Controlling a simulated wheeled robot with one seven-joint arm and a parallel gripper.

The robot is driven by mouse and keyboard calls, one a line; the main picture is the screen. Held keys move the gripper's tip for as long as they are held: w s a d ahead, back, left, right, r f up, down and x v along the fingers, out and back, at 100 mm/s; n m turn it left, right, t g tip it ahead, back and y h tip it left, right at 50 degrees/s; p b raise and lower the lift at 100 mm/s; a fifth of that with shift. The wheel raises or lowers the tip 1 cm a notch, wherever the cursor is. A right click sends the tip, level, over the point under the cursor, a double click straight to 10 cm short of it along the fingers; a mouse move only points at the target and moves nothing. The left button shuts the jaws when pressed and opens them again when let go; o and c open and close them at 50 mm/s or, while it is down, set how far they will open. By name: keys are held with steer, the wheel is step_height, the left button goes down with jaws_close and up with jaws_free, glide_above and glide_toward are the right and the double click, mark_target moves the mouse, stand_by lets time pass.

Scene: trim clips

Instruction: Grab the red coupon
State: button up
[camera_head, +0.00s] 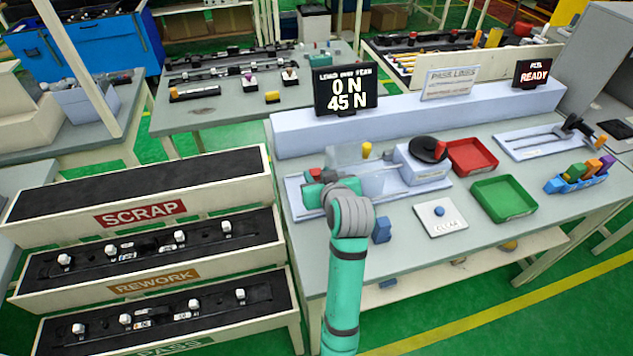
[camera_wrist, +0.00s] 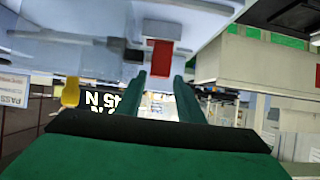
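The red coupon (camera_wrist: 160,57) shows in the wrist view as a small red block at the pale fixture, straight ahead of the fingertips. My gripper (camera_wrist: 160,76) has its two green fingers apart, one on each side of the coupon's near end. I see clear space between the fingers; contact with the coupon does not show. In the head view my gripper (camera_head: 314,186) is at the left end of the test fixture (camera_head: 409,190), partly hidden by my arm. A small red patch shows beside it there, too small to identify surely.
A display (camera_head: 345,90) reads 0 N and 45 N behind the fixture. A red tray (camera_head: 472,157), green tray (camera_head: 503,199) and CLEAR button plate (camera_head: 440,219) lie to the right. SCRAP, REWORK and PASS racks (camera_head: 140,214) stand left.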

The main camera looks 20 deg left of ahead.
mark_target(316, 172)
steer(key=shift+x, duration=1.9)
steer(key=c, duration=0.8)
